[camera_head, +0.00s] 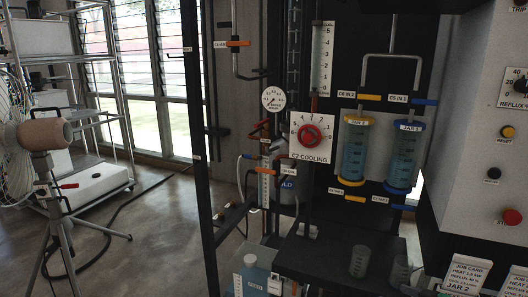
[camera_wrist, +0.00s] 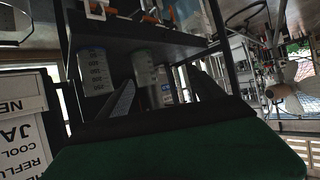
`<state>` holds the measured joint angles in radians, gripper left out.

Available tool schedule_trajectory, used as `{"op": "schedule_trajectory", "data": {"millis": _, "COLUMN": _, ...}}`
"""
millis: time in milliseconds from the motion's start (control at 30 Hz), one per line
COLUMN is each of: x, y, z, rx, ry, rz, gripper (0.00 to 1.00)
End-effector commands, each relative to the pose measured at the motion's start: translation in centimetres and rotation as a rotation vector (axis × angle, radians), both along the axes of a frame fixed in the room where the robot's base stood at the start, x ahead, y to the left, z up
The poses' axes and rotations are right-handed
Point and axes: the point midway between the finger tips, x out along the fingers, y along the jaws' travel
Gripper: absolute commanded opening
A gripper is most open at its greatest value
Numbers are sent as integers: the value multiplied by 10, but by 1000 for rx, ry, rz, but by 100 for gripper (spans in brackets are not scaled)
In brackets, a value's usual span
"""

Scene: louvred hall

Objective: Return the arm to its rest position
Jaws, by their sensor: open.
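My gripper (camera_wrist: 160,78) shows in the wrist view as two dark fingers spread apart, with nothing seen held between them. The wrist view is turned over, so the rig hangs upside down in it. Beyond the fingers are two clear graduated beakers, one at left (camera_wrist: 96,72) and one near the middle (camera_wrist: 147,68). I cannot tell how far the fingers are from them. In the head view a clear beaker (camera_head: 360,261) stands on the dark shelf (camera_head: 318,262), with another (camera_head: 400,270) to its right. My arm is not clearly seen in the head view.
The black rig frame carries a red cooling knob (camera_head: 311,135), a yellow-capped jar (camera_head: 355,150) and a blue-capped jar (camera_head: 404,155). A control panel (camera_head: 483,120) and job cards (camera_head: 466,272) are at right. A fan on a tripod (camera_head: 42,135) stands left; open floor lies between.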

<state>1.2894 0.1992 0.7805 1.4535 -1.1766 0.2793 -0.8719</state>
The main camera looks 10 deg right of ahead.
Motion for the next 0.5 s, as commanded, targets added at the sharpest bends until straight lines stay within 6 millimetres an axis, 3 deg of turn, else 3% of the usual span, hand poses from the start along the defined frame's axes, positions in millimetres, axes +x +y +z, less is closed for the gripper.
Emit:
{"op": "schedule_trajectory", "data": {"millis": 267, "x": 31, "y": 62, "z": 31, "rx": 4, "ry": 176, "rz": 70, "gripper": 77}}
{"op": "schedule_trajectory", "data": {"millis": 500, "x": 42, "y": 154, "z": 74, "rx": -21, "ry": 411, "rz": 101, "gripper": 77}}
